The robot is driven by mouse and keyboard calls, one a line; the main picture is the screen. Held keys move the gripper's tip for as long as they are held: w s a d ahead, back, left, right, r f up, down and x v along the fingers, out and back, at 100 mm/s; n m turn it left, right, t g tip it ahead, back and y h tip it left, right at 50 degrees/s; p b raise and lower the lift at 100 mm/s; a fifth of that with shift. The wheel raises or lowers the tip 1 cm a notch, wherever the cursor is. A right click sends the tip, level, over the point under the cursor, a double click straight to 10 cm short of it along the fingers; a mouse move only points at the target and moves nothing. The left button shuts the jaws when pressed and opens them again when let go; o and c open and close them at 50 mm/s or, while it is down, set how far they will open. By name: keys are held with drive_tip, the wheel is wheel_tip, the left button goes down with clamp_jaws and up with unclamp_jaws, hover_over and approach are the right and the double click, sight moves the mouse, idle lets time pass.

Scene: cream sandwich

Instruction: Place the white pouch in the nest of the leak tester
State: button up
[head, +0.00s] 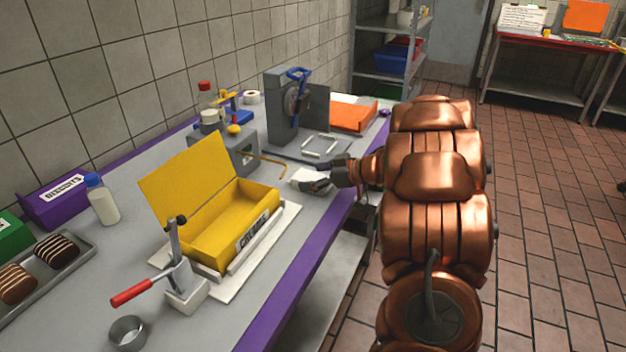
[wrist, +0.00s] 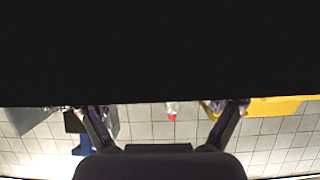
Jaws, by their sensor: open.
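The white pouch (head: 306,174) appears as a small white patch at my gripper's fingertips, near the bench's front edge in the head view. My gripper (head: 314,181) is open, low over the bench, with its fingers beside the pouch. I cannot tell whether they touch it. In the wrist view the fingers (wrist: 165,110) are spread wide, and black fills the upper part; I cannot make out the pouch there. The leak tester (head: 283,112) is a grey machine with a blue handle, behind my gripper. Its nest (head: 321,145), with pale rails on a grey plate, looks empty.
A yellow open-lidded box (head: 205,235) stands left of my gripper, with a red-handled lever press (head: 180,275) before it. A thin yellow rod (head: 268,160) reaches toward the pouch. An orange tray (head: 352,117) lies beyond the nest. A purple strip (head: 305,262) edges the bench.

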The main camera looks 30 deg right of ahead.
drive_tip(key=shift+r+p+v, duration=0.2)
drive_tip(key=shift+p+v, duration=0.1)
drive_tip(key=shift+v, duration=3.65)
drive_tip(key=shift+a, duration=0.1)
